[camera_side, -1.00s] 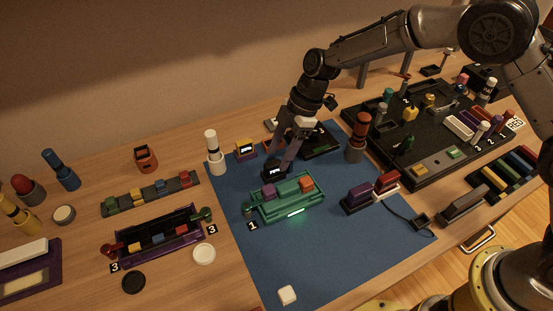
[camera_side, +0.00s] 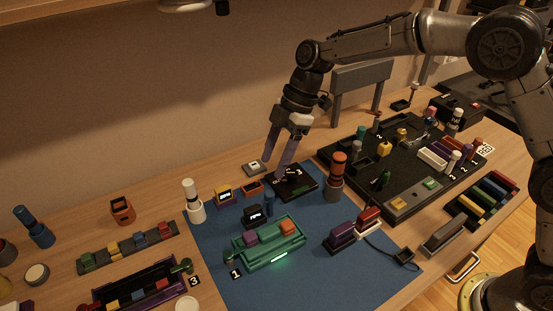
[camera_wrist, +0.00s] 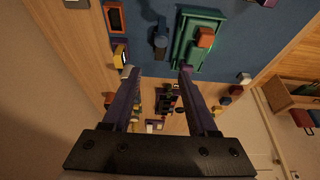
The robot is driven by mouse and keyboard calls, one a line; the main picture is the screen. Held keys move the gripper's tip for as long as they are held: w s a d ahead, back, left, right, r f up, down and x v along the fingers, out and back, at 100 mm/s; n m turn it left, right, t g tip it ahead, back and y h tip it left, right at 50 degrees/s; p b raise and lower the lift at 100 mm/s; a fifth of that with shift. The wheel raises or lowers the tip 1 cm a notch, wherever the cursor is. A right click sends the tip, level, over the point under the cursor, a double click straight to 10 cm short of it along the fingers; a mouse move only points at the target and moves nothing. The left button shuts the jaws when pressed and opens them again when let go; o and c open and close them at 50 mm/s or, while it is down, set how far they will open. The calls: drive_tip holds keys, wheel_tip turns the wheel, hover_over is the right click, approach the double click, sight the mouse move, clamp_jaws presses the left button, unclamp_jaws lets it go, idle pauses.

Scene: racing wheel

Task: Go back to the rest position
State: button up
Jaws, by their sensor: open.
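My gripper (camera_side: 279,168) is open and empty in the side view. Its two purple-grey fingers point down above the back of the blue mat (camera_side: 305,270), near a flat black pad (camera_side: 306,185). In the wrist view the fingers of my gripper (camera_wrist: 157,70) stand wide apart with nothing between them. The green tray (camera_side: 262,254) lies on the mat in front of the gripper. It holds a purple block (camera_side: 250,238) and an orange block (camera_side: 288,228), and a green light glows on its front. It also shows in the wrist view (camera_wrist: 182,52).
A dark upright display (camera_side: 254,215) stands behind the green tray. A black board (camera_side: 345,160) with many parts fills the right. A purple tray (camera_side: 120,284) lies left. The air above the table is clear.

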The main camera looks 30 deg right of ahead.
drive_tip(key=s+d+r+t, duration=0.1)
drive_tip(key=s+d+r, duration=0.15)
drive_tip(key=r, duration=0.35)
drive_tip(key=s+d+r+t, duration=0.1)
drive_tip(key=d+r+t, duration=0.15)
drive_tip(key=r, duration=0.35)
drive_tip(key=s+d+r+m+t+h, duration=0.1)
drive_tip(key=s+d+r+m, duration=0.2)
drive_tip(key=s+d+r, duration=0.35)
drive_tip(key=s+d+f+m+h, duration=0.1)
drive_tip(key=s+d+f+m, duration=0.2)
drive_tip(key=s+m, duration=0.2)
drive_tip(key=s+d+f+m+h, duration=0.1)
drive_tip(key=s+d+f+m, duration=0.2)
drive_tip(key=s, duration=0.6)
drive_tip(key=s+d+f+m+t+h, duration=0.1)
drive_tip(key=s+d+f+m, duration=0.3)
drive_tip(key=s+m, duration=0.2)
drive_tip(key=shift+s+d+m+h, duration=0.2)
drive_tip(key=shift+s+m+h, duration=0.15)
drive_tip(key=shift+s, duration=0.2)
